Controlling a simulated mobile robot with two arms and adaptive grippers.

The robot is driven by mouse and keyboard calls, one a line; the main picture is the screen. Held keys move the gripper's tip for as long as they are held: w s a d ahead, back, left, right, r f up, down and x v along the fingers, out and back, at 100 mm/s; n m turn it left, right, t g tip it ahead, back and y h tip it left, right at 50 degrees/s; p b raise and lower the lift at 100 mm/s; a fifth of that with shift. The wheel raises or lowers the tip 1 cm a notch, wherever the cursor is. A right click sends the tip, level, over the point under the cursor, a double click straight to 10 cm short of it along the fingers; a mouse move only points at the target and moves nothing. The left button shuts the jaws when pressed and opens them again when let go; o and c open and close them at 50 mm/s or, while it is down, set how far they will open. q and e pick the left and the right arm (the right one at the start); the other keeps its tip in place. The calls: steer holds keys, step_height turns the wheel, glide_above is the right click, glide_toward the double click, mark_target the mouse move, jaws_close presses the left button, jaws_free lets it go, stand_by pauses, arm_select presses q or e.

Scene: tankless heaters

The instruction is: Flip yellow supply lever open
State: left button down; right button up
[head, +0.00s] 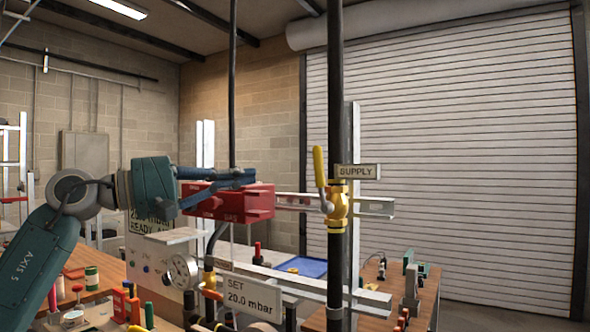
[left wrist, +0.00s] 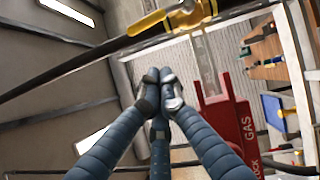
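The yellow supply lever (head: 319,166) stands nearly upright just left of the dark vertical pipe, on a brass valve (head: 338,208) beside the SUPPLY sign (head: 357,171). My left gripper (head: 250,178) is left of the lever at about its height, apart from it, with its blue fingers pointing right. In the left wrist view the fingertips (left wrist: 160,88) are together with nothing between them. The lever (left wrist: 147,23) and valve (left wrist: 186,14) show beyond them at the top. My right gripper is not in view.
A red GAS block (head: 235,203) sits close below my left fingers; a metal rail (head: 297,201) runs from it behind the valve. A second dark pipe (head: 232,90) stands behind. Below are a SET 20.0 mbar sign (head: 252,294) and a bench (head: 100,300) with tools.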

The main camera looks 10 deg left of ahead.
mark_target(322, 180)
arm_select(q)
steer(key=w+d+r, duration=0.1)
steer(key=w+d, duration=0.3)
steer(key=d, duration=0.5)
steer(key=shift+d+r+m+y+p, duration=0.2)
steer(key=shift+d+m+y+p, duration=0.1)
steer(key=shift+y, duration=0.1)
steer(key=shift+s+d+r+m+g+y+p, duration=0.2)
steer(key=shift+d+m+p, duration=0.2)
steer(key=shift+p, duration=0.2)
steer(key=shift+s+d+r+m+g+y+p, duration=0.1)
steer(key=shift+d+m+g+p, duration=0.1)
steer(key=shift+d+m+p, duration=0.3)
steer(key=shift+a, duration=0.1)
